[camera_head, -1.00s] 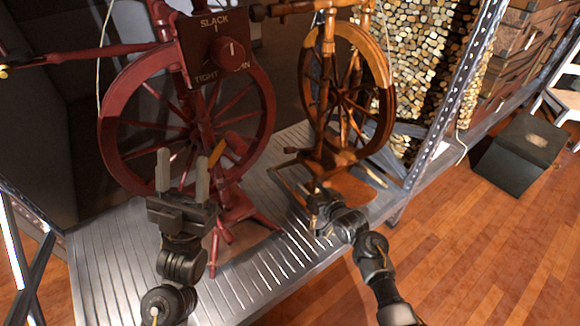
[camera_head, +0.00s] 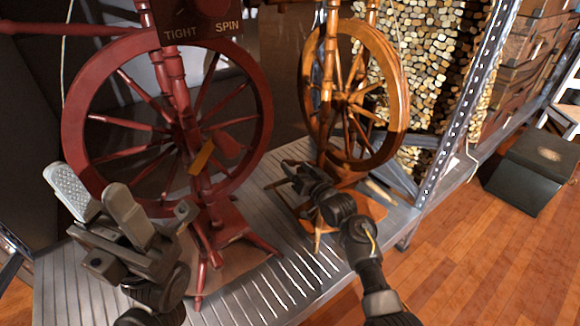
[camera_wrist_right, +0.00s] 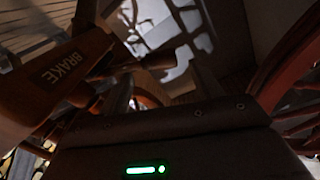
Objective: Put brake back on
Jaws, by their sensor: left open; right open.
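A wooden part marked BRAKE (camera_wrist_right: 62,70) fills the left of the right wrist view, beside my right gripper (camera_wrist_right: 162,88). The jaws are open, with no object clearly held. In the head view my right gripper (camera_head: 287,168) is at the foot of the brown spinning wheel (camera_head: 352,98), left of its post; the brake cannot be made out there. My left gripper (camera_head: 92,194) is open and empty, tilted, in front of the lower left of the red spinning wheel (camera_head: 82,150). An orange wooden piece (camera_head: 202,157) shows by the red wheel's post.
Both wheels stand on a ribbed metal shelf (camera_head: 85,290). A dark sign reading TIGHT and SPIN (camera_head: 200,32) is above the red wheel. A perforated metal upright (camera_head: 455,130) and stacked logs (camera_head: 435,70) are at right. A dark box (camera_head: 530,170) stands beyond, with bare wooden floor in front.

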